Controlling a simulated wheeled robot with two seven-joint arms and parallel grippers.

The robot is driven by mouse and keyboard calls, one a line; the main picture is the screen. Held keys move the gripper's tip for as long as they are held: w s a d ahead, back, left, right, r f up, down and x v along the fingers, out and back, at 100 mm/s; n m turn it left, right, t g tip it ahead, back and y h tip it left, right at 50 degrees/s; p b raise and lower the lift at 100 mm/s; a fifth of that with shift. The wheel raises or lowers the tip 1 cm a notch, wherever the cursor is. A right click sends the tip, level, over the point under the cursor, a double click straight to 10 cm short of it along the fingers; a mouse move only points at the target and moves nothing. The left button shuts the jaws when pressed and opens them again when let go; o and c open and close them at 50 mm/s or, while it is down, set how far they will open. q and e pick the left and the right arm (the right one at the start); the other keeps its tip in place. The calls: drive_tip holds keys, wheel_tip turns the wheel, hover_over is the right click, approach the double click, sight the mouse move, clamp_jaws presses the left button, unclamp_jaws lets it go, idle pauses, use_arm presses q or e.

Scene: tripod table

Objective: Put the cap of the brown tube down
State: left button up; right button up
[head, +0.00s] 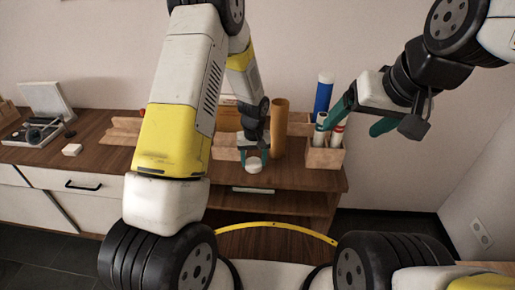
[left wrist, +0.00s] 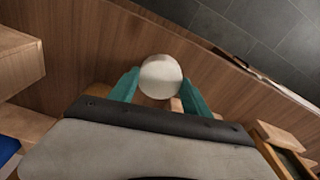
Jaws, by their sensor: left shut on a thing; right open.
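The white round cap (head: 254,167) is between the teal fingertips of my left gripper (head: 255,158), which is shut on it over the front part of the wooden table (head: 296,175). In the left wrist view the cap (left wrist: 160,76) shows its round face between the two fingers. I cannot tell whether the cap touches the tabletop. The brown tube (head: 280,128) stands upright just behind and right of my left gripper, with no cap visible on its top. My right gripper (head: 359,122) is open and empty, above and right of the table's right end.
A wooden box (head: 325,158) at the table's right end holds a blue tube (head: 323,97) and thinner white-and-red tubes. Wooden blocks (head: 124,130) lie left of my left arm. Bare tabletop shows right of the cap.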

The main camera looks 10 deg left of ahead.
use_arm(q)
drive_tip(key=shift+f, duration=0.6)
drive_tip(key=shift+f, duration=0.1)
drive_tip(key=o, duration=1.5)
drive_tip(key=shift+o, duration=0.2)
wheel_tip(320, 180, up, 12)
drive_tip(key=s, duration=0.1)
wheel_tip(320, 180, up, 8)
hover_over(254, 165)
drive_tip(key=s+a, duration=0.2)
drive_tip(key=s, duration=0.1)
drive_tip(key=s+a+r+m+t+h, duration=0.1)
drive_tip(key=s+a+r+t, duration=0.1)
drive_tip(key=s+r, duration=0.5)
drive_tip(key=s+a+r+m+t+h, duration=0.1)
drive_tip(key=s+a+r+t, duration=0.1)
drive_tip(key=s+r, duration=0.6)
drive_tip(key=s, duration=0.6)
drive_tip(key=shift+s+r+m+t, duration=0.15)
drive_tip(key=shift+r+m+t, duration=0.05)
drive_tip(key=shift+m+t, duration=0.2)
